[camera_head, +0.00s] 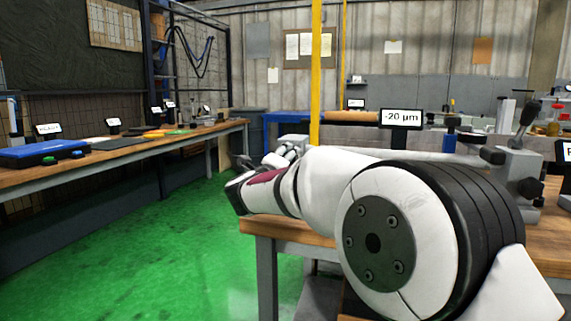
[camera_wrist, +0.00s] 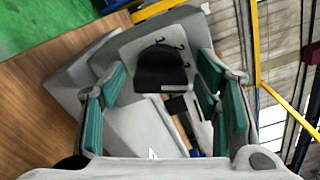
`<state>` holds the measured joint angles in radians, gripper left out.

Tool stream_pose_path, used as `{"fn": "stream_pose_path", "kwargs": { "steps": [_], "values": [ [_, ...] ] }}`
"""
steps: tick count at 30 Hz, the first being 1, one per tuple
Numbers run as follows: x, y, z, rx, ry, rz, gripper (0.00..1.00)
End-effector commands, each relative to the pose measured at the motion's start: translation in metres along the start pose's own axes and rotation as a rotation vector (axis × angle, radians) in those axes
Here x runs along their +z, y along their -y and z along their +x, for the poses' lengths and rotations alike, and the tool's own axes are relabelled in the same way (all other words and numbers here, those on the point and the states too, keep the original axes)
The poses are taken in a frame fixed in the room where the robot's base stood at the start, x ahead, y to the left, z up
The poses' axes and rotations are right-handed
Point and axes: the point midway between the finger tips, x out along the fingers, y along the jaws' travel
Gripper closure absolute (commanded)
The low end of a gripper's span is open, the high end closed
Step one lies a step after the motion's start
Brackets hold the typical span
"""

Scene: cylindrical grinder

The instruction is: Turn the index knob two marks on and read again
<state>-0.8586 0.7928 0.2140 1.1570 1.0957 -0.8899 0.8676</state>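In the wrist view, a black knob (camera_wrist: 160,70) sits on a pale grey plate (camera_wrist: 140,45) that carries small curved black marks. My gripper (camera_wrist: 161,88) is open, with teal-padded fingers to the left and right of the knob. I see a gap on both sides and cannot tell how far the fingertips are from it in depth. In the head view, a display (camera_head: 400,118) reads "-20 µm". My arm crosses the front and hides much of the machine; the knob cannot be made out there.
A wooden bench (camera_head: 262,226) bears the machine. A lever fixture (camera_head: 515,165) stands on the right. A yellow post (camera_head: 316,75) rises behind my arm. A long bench (camera_head: 120,150) with a blue case (camera_head: 42,151) runs along the left. The green floor (camera_head: 160,255) between is clear.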

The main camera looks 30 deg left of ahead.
Motion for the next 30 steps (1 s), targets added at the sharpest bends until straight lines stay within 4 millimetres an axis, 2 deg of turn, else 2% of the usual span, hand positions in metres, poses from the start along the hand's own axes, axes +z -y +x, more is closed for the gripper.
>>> {"fn": "stream_pose_path", "kwargs": {
  "steps": [5, 10, 21, 27, 30],
  "values": [
    [0.000, 0.000, -0.001, 0.000, 0.000, 0.000, 0.43],
    [0.001, 0.001, -0.014, 0.000, 0.001, 0.000, 0.43],
    [0.001, 0.001, -0.086, 0.000, 0.002, 0.000, 0.43],
    [0.000, -0.001, -0.112, 0.002, 0.001, -0.001, 0.43],
    [0.000, 0.000, -0.118, 0.000, 0.001, 0.001, 0.43]
  ]
}}
